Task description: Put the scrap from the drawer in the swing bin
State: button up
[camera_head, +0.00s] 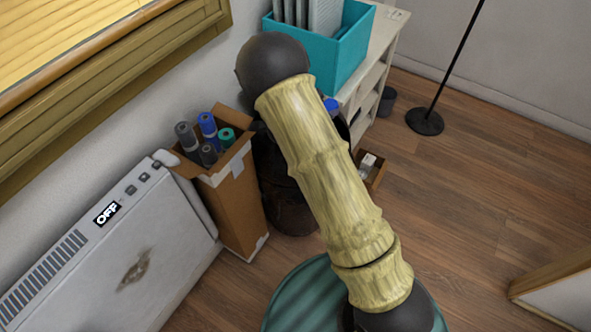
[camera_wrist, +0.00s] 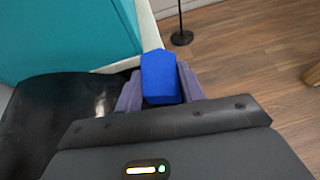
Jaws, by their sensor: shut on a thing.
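A blue block-like scrap (camera_wrist: 160,78) sits between the two grey-purple fingers of my gripper (camera_wrist: 161,90), which is shut on it. A bit of the blue scrap also shows past my arm in the head view (camera_head: 331,104); the gripper there is mostly hidden by the arm. A dark round bin, seemingly the swing bin (camera_head: 288,208), stands on the floor behind my arm, partly hidden. In the wrist view a glossy black surface, seemingly its top (camera_wrist: 50,118), lies left of and below the scrap. An open wooden drawer (camera_head: 381,174) holds something whitish (camera_head: 368,162).
A teal box (camera_head: 345,60) with grey upright sheets stands on a white shelf unit (camera_head: 385,45). A cardboard box (camera_head: 232,205) of rolls stands beside the bin, near a white heater marked OFF (camera_head: 120,245). A black pole stand (camera_head: 424,121) is farther right.

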notch_tip(320, 180, down, 5)
jog(key=b, duration=0.3)
jog(key=shift+f, duration=0.1)
jog(key=o, duration=1)
jog(key=p+v, duration=0.1)
jog(key=v, duration=1.6)
jog(key=shift+s+p, duration=0.25)
jog(key=shift+p, duration=0.15)
